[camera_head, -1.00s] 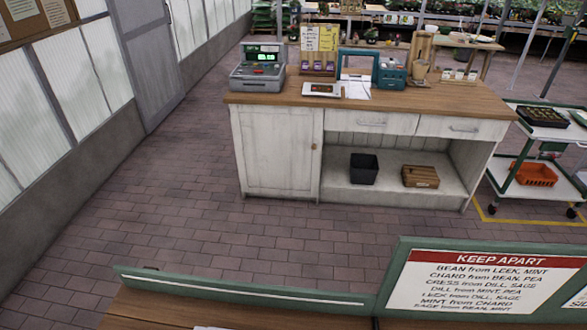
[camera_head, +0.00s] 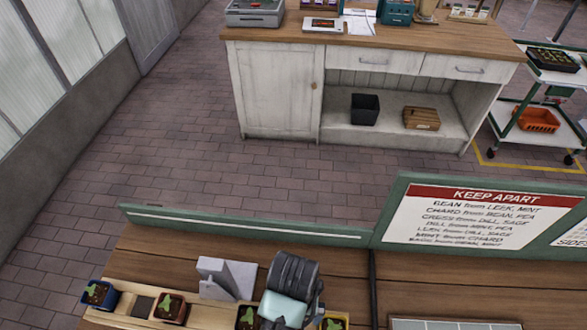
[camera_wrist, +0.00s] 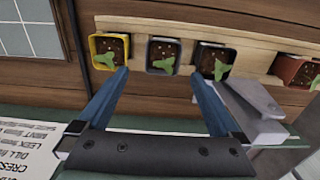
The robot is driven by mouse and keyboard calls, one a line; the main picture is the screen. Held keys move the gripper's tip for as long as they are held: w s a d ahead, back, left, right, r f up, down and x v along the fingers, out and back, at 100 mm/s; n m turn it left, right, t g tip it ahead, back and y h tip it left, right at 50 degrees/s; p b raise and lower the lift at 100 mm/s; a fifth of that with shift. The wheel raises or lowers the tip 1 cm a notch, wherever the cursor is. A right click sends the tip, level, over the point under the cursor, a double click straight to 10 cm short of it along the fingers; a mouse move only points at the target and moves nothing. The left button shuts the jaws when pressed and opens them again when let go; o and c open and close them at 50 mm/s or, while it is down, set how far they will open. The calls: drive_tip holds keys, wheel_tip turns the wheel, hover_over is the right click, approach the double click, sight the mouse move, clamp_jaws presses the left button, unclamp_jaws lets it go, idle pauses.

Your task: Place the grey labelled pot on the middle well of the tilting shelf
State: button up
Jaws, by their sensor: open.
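My gripper (camera_wrist: 160,74) is open, and no pot is seen held. In the wrist view, a grey pot (camera_wrist: 150,62) with a seedling appears between the fingertips. A yellow pot (camera_wrist: 93,54) is to its left and a dark pot (camera_wrist: 199,68) to its right, near the right fingertip. A reddish pot (camera_wrist: 283,68) is farther right. The pots stand in a row along a pale wooden strip (camera_wrist: 250,42). I see no readable pot label and cannot tell whether this strip is the tilting shelf. In the head view, my gripper hides part of the row.
A grey angled bracket (camera_head: 211,280) stands beside the row. A blue pot (camera_head: 90,300) and a dark empty square (camera_head: 143,306) are at the left. A green-framed KEEP APART sign (camera_head: 480,218) rises behind the bench at right. A white counter (camera_head: 277,95) stands beyond clear floor.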

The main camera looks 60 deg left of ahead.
drive_tip(key=shift+r, duration=1.4)
drive_tip(key=w+a+r+m+t+y, duration=0.1)
drive_tip(key=w+r+m+t+y, duration=0.2)
drive_tip(key=w+r+t, duration=0.8)
drive_tip(key=w+d+r+m+t+y, duration=0.1)
drive_tip(key=w+d+r+m, duration=0.15)
drive_tip(key=w+r, duration=1.25)
drive_tip(key=d+r+m+t, duration=0.1)
drive_tip(key=d+r+t, duration=0.2)
drive_tip(key=r, duration=0.6)
drive_tip(key=d+r+t, duration=0.3)
drive_tip(key=d+r, duration=0.1)
drive_tip(key=r, duration=0.4)
drive_tip(key=s+d+r+m+t+h, duration=0.1)
drive_tip(key=s+d+r+t, duration=0.2)
drive_tip(key=r, duration=0.4)
drive_tip(key=s+d+r+m+t+h, duration=0.1)
drive_tip(key=s+d+r+t+h, duration=0.1)
drive_tip(key=r, duration=0.6)
drive_tip(key=s+d+r+m+t+h, duration=0.1)
drive_tip(key=s+d+r+t, duration=0.3)
drive_tip(key=s+r, duration=0.2)
drive_tip(key=shift+s+d+r, duration=0.2)
drive_tip(key=shift+d+r, duration=0.1)
drive_tip(key=shift+r, duration=0.6)
drive_tip(key=shift+m, duration=0.25)
